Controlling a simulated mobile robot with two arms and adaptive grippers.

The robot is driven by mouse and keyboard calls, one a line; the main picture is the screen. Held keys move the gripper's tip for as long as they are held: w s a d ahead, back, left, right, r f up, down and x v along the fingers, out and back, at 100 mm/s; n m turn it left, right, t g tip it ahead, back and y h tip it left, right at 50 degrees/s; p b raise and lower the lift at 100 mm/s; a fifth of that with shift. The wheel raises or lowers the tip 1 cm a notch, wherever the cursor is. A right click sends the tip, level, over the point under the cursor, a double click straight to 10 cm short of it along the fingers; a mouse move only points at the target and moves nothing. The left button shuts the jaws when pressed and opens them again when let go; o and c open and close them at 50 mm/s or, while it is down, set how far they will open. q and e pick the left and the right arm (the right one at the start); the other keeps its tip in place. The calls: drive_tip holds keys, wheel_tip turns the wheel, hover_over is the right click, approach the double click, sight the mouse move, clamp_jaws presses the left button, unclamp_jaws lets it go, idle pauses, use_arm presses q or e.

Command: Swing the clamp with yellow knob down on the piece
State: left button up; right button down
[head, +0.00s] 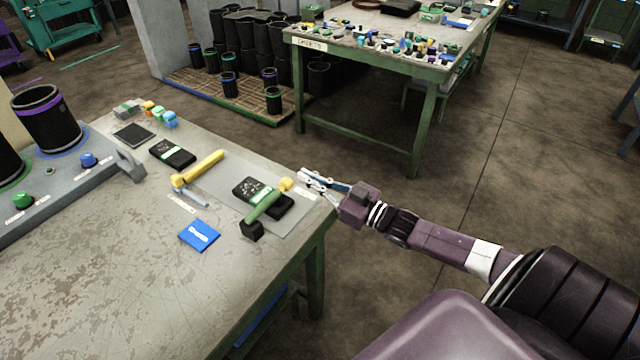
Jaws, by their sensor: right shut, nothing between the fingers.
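The clamp has a green arm (265,205) with a yellow knob (286,184) at its far end and a black block (252,231) at its near end. The arm slants across the piece, a flat black part with white markings (249,187), on a grey plate (222,178). The arm looks low over the piece; I cannot tell whether they touch. My right gripper (303,181) is shut and empty, just right of the knob, at the table's right edge. A small gap seems to lie between fingers and knob. My left gripper is not in view.
A grey console (70,187) stands at the far left. The table's front area is clear.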

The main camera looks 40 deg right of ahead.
drive_tip(key=shift+v, duration=1.7)
